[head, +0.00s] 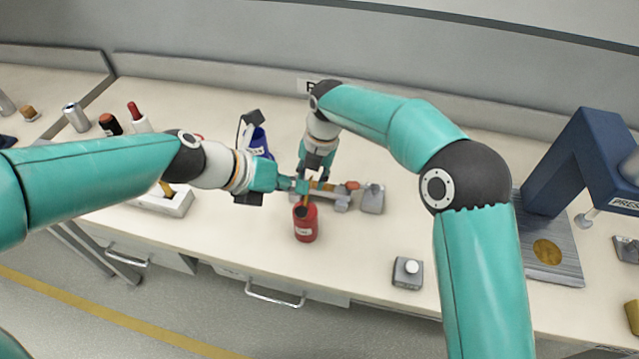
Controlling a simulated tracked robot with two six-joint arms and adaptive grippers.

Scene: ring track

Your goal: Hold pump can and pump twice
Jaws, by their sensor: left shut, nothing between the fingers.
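A red can (305,225) with a pale label stands upright near the front edge of the bench, with a dark part on its top. My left gripper (301,185) is shut and empty, just above and behind the red can. I cannot tell whether it touches the can's top. My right gripper (314,178) points down right behind the left one; its fingers are mostly hidden, so its opening does not show. Which can is the pump can is not clear.
A grey fixture (372,198) sits right of the grippers. A small block with a white button (408,272) is near the front edge. A blue press (565,165) stands at the right. Bottles (138,117) stand at the left.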

